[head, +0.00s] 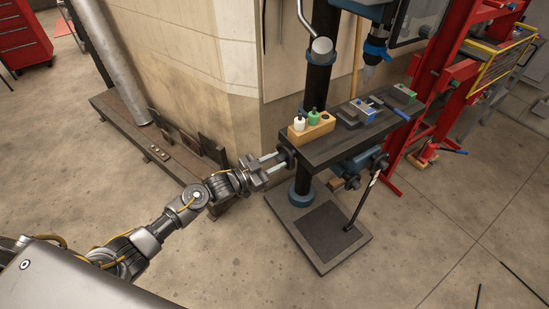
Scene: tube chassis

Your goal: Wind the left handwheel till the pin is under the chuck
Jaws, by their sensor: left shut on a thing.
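A drill press stands by the wall, with its dark work table (330,143) in front of the column. The chuck (370,70) hangs below the blue collar, above the table's far right part. The left handwheel (288,156) is a small dark wheel at the table's left end, partly covered by my fingers. My left gripper (276,163) reaches in from the left and is shut on the left handwheel. I cannot make out the pin. My right gripper is not in view.
A wooden block (311,128) with a white and a green bottle stands on the table's left part. A green-topped item (404,91) is at its right end. A red press frame (430,95) stands close on the right. The floor in front is clear.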

